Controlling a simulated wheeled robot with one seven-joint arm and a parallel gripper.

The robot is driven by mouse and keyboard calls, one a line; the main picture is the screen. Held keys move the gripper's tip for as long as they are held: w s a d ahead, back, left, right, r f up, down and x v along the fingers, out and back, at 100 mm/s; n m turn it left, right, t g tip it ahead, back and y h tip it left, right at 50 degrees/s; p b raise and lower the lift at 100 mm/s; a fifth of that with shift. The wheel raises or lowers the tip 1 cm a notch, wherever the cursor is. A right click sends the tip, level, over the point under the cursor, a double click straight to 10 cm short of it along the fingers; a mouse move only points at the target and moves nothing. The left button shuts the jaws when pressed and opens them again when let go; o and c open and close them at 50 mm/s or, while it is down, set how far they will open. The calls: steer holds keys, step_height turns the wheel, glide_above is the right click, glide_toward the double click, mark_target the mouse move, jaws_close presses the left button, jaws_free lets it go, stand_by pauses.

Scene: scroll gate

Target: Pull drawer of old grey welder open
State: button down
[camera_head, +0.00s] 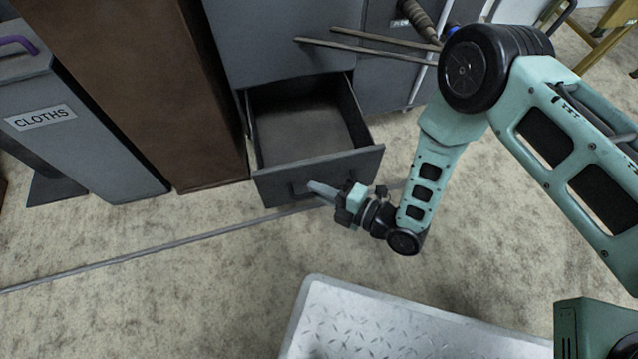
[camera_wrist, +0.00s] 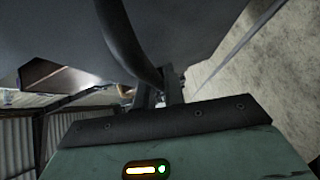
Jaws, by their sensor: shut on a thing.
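The old grey welder (camera_head: 275,42) stands at the top middle of the head view. Its drawer (camera_head: 345,167) is pulled well out at the bottom, and the inside looks empty. The drawer's dark handle (camera_head: 296,189) is on its front face, partly hidden by my fingers. My gripper (camera_head: 320,189) reaches in from the right and is shut on this handle. In the wrist view the handle (camera_wrist: 128,45) is a dark curved bar running down to my fingers (camera_wrist: 160,92), against the grey drawer front.
A brown cabinet (camera_head: 150,90) and a grey bin labelled CLOTHS (camera_head: 80,130) stand at left. Two rods (camera_head: 350,45) stick out above the drawer. A metal tread plate (camera_head: 390,325) lies at the bottom. The floor in front of the drawer is mostly clear.

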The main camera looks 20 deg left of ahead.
steer(key=c, duration=1.5)
jaws_free()
steer(key=shift+d, duration=0.1)
steer(key=p+v, duration=0.7)
steer(key=v, duration=1)
